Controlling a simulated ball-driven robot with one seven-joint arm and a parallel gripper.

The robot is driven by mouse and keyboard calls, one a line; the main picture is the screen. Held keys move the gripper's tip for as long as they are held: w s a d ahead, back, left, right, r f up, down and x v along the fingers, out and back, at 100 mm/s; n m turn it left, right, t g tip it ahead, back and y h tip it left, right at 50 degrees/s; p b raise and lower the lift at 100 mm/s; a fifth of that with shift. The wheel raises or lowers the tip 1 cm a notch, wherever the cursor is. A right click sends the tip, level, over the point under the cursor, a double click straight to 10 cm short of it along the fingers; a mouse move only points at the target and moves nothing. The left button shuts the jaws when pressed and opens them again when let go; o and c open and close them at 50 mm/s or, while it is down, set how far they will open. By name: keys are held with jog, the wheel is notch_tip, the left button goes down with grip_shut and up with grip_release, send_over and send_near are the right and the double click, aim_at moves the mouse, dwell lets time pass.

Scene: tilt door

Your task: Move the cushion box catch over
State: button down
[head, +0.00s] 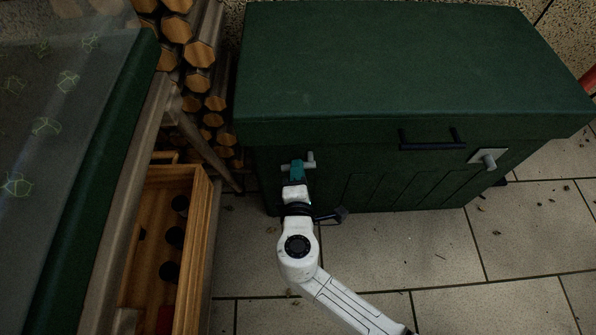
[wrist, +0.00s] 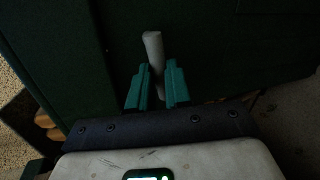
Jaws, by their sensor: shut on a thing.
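The cushion box (head: 400,70) is a large dark green chest with its lid down. A small grey catch (head: 310,158) is on the left of its front face. My gripper (head: 297,168), with teal fingers, is at this catch. In the wrist view the catch (wrist: 153,45) is a grey rod that stands up between the teal fingers of my gripper (wrist: 156,85), which are shut on it. The fingers hide part of the catch. A second grey catch (head: 488,158), on a pale plate, is on the right of the front face.
A dark handle (head: 432,142) is on the front between the catches. Stacked logs (head: 205,80) stand left of the box. A wooden crate (head: 201,245) with dark round things inside is at the lower left, beside a patterned covered table (head: 60,120). Tiled floor (head: 450,250) is free in front.

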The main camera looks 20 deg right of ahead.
jog(key=c, duration=1.1)
grip_release()
jog(key=shift+o, duration=0.2)
jog(key=p+v, duration=0.3)
jog(key=v, duration=0.7)
jog(key=shift+s, duration=0.4)
jog(key=shift+a, duration=0.15)
